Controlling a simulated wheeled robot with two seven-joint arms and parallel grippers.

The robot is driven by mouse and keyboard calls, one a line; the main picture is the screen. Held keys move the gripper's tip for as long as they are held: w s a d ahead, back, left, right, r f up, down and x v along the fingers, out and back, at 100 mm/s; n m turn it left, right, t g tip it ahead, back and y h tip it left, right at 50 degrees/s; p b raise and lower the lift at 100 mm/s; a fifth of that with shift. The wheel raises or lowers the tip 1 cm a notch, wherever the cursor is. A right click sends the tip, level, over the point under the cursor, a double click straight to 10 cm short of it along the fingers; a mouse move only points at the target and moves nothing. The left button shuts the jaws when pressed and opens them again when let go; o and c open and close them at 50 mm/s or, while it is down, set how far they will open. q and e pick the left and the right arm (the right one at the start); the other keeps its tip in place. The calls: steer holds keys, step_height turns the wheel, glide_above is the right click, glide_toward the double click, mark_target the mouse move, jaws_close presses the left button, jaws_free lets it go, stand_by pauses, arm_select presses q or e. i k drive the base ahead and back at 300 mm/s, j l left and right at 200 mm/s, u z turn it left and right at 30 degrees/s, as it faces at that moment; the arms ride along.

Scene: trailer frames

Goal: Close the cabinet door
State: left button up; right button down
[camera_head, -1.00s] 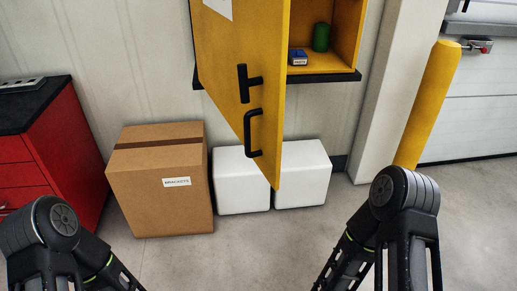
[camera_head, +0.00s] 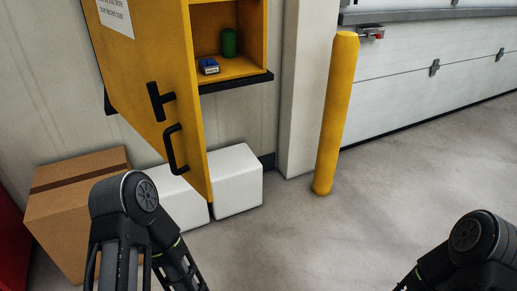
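The yellow cabinet door (camera_head: 140,75) hangs open toward me, with a black latch handle (camera_head: 160,101) and a black pull handle (camera_head: 175,150) on its face. The open yellow cabinet (camera_head: 236,66) is on the wall behind it. A green can (camera_head: 229,42) and a small blue box (camera_head: 208,66) stand on its shelf. Parts of my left arm show at lower left and of my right arm at lower right, both below the door and apart from it. Neither gripper's fingertips are in the picture.
A cardboard box (camera_head: 60,200) and two white blocks (camera_head: 236,180) stand on the floor under the cabinet. A yellow post (camera_head: 335,115) stands right of it, near a white roller door (camera_head: 430,75). A red tool chest (camera_head: 12,240) is at the left edge. The floor at right is clear.

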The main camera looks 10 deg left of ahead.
mark_target(137, 43)
steer(key=z, duration=0.6)
steer(key=k+j, duration=0.1)
steer(key=j, duration=0.6)
steer(key=k+j, duration=0.1)
steer(key=j, duration=0.6)
steer(key=k+j, duration=0.1)
steer(key=j, duration=0.6)
steer(key=k+j, duration=0.1)
steer(key=j, duration=0.6)
steer(key=k+j, duration=0.1)
steer(key=j, duration=0.6)
steer(key=k+j, duration=0.1)
steer(key=j, duration=0.6)
